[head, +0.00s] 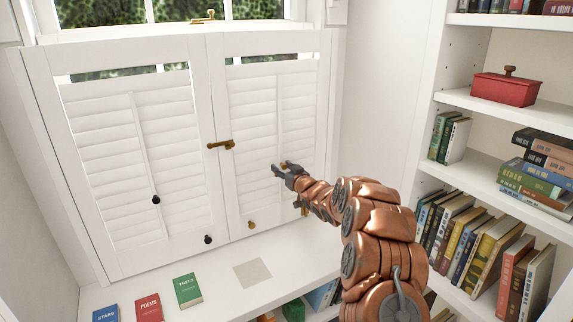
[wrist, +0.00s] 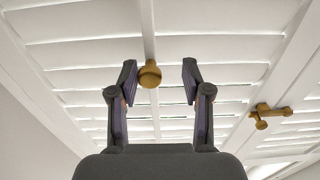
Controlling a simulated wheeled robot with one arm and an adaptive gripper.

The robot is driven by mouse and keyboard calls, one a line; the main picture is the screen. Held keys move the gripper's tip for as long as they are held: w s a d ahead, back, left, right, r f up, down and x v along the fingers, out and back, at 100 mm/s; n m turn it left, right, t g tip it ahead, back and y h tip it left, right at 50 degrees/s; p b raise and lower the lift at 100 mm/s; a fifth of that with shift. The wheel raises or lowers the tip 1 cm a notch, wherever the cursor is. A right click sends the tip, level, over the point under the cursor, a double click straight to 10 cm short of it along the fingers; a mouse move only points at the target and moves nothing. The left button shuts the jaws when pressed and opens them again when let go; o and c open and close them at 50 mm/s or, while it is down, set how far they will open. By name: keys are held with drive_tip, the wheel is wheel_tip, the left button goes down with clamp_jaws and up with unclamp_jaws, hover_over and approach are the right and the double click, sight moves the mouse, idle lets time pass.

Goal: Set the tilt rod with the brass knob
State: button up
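The right shutter panel (head: 240,110) has white louvers and a thin vertical tilt rod (head: 281,95). The rod's round brass knob (wrist: 149,75) shows in the wrist view between my gripper's fingertips, nearer the left one. My gripper (head: 279,168) is open in front of the right panel, with its fingers on either side of the knob. I see no finger clearly touching it. In the head view the knob is mostly hidden by the fingers. The left panel has its own tilt rod (head: 137,130) with a black knob (head: 156,199). Both panels' louvers look nearly closed.
A brass latch (head: 220,145) joins the panels. A black knob (head: 208,239) and a brass knob (head: 252,224) sit on the bottom rails. Books, including a green one (head: 188,290), lie on the sill. A bookcase with a red box (head: 505,90) stands right.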

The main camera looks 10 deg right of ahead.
drive_tip(key=shift+w+d+f, duration=0.1)
drive_tip(key=shift+d+f, duration=0.05)
drive_tip(key=shift+d, duration=0.25)
drive_tip(key=v, duration=1.2)
drive_tip(key=shift+a+r, duration=0.25)
drive_tip(key=shift+a, duration=0.1)
drive_tip(key=s+a+f+m+g+h, duration=0.1)
drive_tip(key=s+g, duration=0.8)
drive_tip(key=s, duration=1.9)
drive_tip(key=s+a+f+m+g+h, duration=0.1)
drive_tip(key=s+g+h, duration=0.3)
drive_tip(key=s, duration=2.5)
drive_tip(key=a+m+g, duration=0.1)
drive_tip(key=g, duration=0.5)
drive_tip(key=shift+m+h, duration=0.3)
drive_tip(key=shift+m, duration=0.1)
